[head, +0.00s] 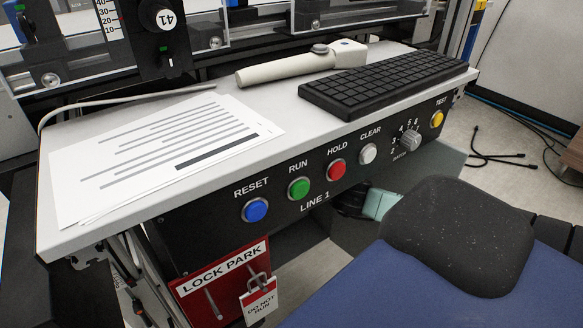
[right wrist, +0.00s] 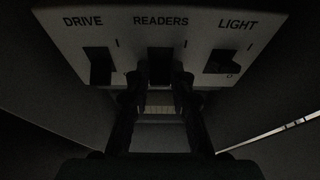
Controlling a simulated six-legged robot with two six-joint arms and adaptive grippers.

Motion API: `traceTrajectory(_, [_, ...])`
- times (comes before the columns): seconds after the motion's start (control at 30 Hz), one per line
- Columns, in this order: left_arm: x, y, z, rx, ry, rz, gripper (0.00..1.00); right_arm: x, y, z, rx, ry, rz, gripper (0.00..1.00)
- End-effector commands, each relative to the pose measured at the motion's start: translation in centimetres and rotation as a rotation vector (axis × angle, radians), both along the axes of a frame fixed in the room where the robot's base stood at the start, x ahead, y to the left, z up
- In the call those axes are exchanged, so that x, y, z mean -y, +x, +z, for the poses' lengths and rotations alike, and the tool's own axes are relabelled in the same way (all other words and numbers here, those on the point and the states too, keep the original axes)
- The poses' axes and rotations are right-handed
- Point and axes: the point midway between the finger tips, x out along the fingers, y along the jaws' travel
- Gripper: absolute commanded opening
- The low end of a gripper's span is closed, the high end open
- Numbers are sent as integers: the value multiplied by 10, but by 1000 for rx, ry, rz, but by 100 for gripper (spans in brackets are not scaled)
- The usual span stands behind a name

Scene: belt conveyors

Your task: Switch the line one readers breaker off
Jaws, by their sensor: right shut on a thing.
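In the dim right wrist view, a pale panel (right wrist: 200,29) carries three dark breakers labelled DRIVE, READERS and LIGHT. The readers breaker (right wrist: 161,62) is in the middle, straight ahead of my right gripper (right wrist: 160,82). The two fingers come up on either side of its lower part and are shut on it. The fingers and the dark hide its lower end, and I cannot tell its position. The drive breaker (right wrist: 101,68) is on the left and the light breaker (right wrist: 222,62) on the right. My left gripper is in neither view.
In the head view, the console top (head: 215,88) holds papers (head: 150,150), a handheld scanner (head: 300,66) and a keyboard (head: 385,80). The LINE 1 front (head: 330,195) has several coloured buttons and a knob (head: 410,140). A red LOCK PARK board (head: 205,300) with a tagged padlock hangs below.

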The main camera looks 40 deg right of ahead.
Motion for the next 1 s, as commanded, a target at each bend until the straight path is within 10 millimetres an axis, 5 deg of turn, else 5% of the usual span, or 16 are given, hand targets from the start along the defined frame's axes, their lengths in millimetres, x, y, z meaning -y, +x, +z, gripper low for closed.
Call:
traceTrajectory(0.77, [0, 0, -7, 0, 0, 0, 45, 0, 0, -3, 110, -15, 2, 0])
traceTrajectory(0.8, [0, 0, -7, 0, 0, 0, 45, 0, 0, -3, 110, -15, 2, 25])
traceTrajectory(1.0, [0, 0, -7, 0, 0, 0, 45, 0, 0, -3, 109, -15, 2, 42])
